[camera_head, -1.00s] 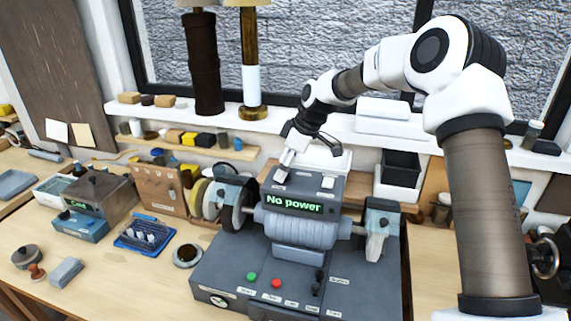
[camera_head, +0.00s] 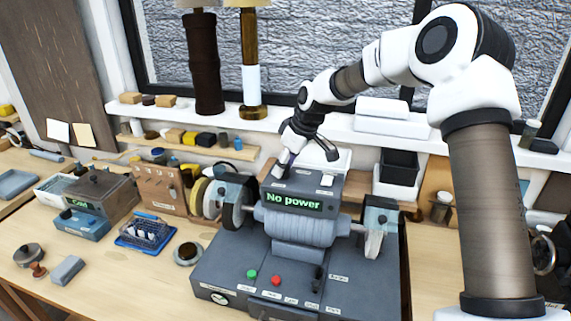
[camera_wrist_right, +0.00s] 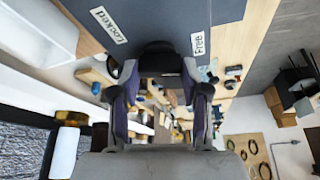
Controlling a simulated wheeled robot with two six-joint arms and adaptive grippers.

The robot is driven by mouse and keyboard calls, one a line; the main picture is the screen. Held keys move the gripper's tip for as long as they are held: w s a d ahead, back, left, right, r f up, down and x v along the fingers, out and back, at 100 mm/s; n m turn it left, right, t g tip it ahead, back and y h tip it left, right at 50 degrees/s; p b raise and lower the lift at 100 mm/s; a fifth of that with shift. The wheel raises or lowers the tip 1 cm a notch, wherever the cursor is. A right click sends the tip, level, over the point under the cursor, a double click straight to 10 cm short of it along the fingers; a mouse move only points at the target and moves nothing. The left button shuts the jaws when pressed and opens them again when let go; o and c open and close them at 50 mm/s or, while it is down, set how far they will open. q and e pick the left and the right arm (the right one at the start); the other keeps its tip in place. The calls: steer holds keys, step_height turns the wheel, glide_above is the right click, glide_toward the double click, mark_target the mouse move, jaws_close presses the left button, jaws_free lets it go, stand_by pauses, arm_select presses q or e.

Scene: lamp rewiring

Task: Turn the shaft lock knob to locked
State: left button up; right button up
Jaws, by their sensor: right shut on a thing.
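The grey winding machine (camera_head: 228,270) stands on the bench, with a display (camera_head: 293,202) reading "No power". My right gripper (camera_wrist_right: 160,72) is shut on the dark shaft lock knob (camera_wrist_right: 160,50) in the right wrist view, one finger on each side. The "Locked" label (camera_wrist_right: 108,25) is to the knob's left there and the "Free" label (camera_wrist_right: 198,44) to its right. In the head view the right gripper (camera_head: 287,160) is at the top rear of the display housing, and I cannot make out the knob there. The knob's pointing direction is unclear. My left gripper is not in view.
Small boxes and jars line the shelf (camera_head: 190,144) behind the machine. A black bin (camera_head: 399,166) stands right of the gripper.

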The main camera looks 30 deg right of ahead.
steer(key=shift+s+a+f+m+h, duration=0.15)
steer(key=shift+f+m+h, duration=0.2)
steer(key=shift+m, duration=0.55)
steer(key=shift+m+h+b, duration=0.35)
steer(key=shift+m+b, duration=0.25)
steer(key=shift+m, duration=0.3)
steer(key=m+h+b, duration=0.1)
steer(key=m+b, duration=0.1)
steer(key=m+h+b, duration=0.1)
steer(key=m+b, duration=0.1)
steer(key=m, duration=0.1)
steer(key=shift+a+f+m+b, duration=0.1)
steer(key=shift+f+m+b, duration=0.1)
steer(key=shift+m+b, duration=0.1)
steer(key=m+h+b, duration=0.1)
steer(key=m, duration=0.1)
steer(key=shift+r+m+g+b, duration=0.1)
steer(key=shift+m+g+b, duration=0.2)
steer(key=shift+b, duration=0.1)
steer(key=shift+a+r+m+g+h+b, duration=0.15)
steer(key=shift+m+g+h+b, duration=0.35)
steer(key=shift+m, duration=1)
steer(key=shift+r, duration=0.1)
steer(key=o, duration=1)
steer(key=shift+o, duration=0.7)
steer(key=shift+w, duration=0.25)
